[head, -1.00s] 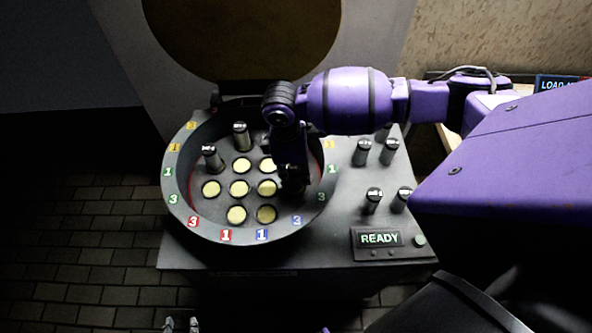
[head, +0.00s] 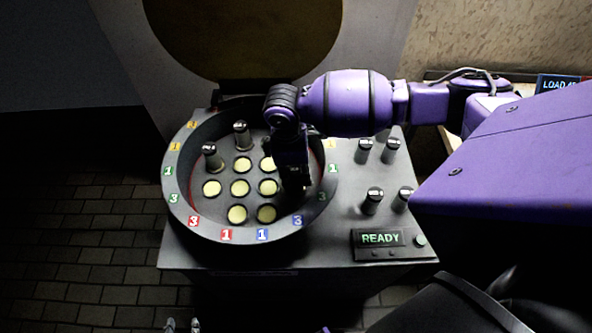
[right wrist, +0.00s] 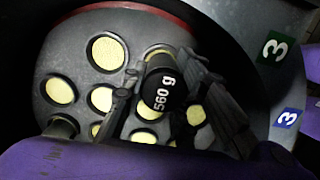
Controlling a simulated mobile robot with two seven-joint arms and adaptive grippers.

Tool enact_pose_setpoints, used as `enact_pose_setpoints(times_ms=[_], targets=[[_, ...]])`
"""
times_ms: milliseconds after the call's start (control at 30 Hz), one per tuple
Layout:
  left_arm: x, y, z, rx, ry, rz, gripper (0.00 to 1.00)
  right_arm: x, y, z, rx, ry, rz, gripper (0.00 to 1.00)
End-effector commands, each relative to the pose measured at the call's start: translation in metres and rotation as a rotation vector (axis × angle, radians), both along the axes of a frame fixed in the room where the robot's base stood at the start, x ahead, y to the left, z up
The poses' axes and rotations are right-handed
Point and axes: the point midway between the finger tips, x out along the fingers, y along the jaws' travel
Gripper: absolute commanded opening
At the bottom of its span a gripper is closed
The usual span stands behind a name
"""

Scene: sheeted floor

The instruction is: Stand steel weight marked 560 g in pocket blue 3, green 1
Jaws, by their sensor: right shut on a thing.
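My right gripper (head: 294,186) is over the right part of the round dish (head: 180,207). In the right wrist view its fingers are shut on the steel weight (right wrist: 161,88), whose dark cap reads "560 g". The weight is mostly hidden by the gripper in the head view. I cannot tell whether its base is in a pocket. The blue 3 tag (head: 297,220) and the right green 1 tag (head: 333,169) are on the rim. The gripper covers the pockets below it. Two small tips of my left gripper (head: 182,325) show apart at the bottom edge.
Two weights stand in the dish, at its left (head: 212,157) and back (head: 241,135). Several pale round pockets are empty, such as one in the middle (head: 239,188). Several weights (head: 373,200) stand right of the dish, behind a READY panel (head: 380,239).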

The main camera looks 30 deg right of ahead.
Motion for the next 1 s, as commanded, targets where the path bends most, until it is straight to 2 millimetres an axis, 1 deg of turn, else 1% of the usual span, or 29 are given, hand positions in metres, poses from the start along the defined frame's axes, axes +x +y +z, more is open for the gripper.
enact_pose_setpoints(times_ms=[333, 367, 500, 533, 733, 833, 933, 1000], targets=[[-0.002, -0.001, -0.002, -0.001, 0.004, 0.001, 0.29, 0.001, 0.0, -0.004, 0.0, -0.002, 0.0, 0.0], [-0.002, 0.0, -0.002, -0.001, 0.004, 0.001, 0.29, 0.001, 0.0, -0.004, 0.0, -0.002, 0.0, 0.29], [-0.002, 0.001, -0.002, 0.002, 0.004, -0.002, 0.29, 0.001, 0.0, -0.004, 0.0, -0.002, 0.0, 0.47], [-0.002, 0.001, -0.002, 0.004, 0.005, -0.004, 0.29, 0.001, 0.0, -0.004, 0.0, -0.002, 0.0, 0.49], [-0.004, 0.004, -0.002, 0.01, 0.007, -0.01, 0.29, 0.0, 0.0, -0.004, 0.0, -0.001, 0.0, 0.49], [-0.003, 0.001, -0.003, 0.005, 0.008, -0.007, 0.29, 0.0, 0.0, -0.004, 0.0, 0.0, 0.0, 0.49], [-0.003, 0.001, -0.002, 0.004, 0.007, -0.006, 0.29, 0.001, 0.001, 0.003, 0.0, -0.001, 0.001, 0.49], [-0.002, 0.001, -0.002, 0.004, 0.006, -0.005, 0.29, 0.002, 0.002, 0.013, 0.001, -0.003, 0.001, 0.49]])
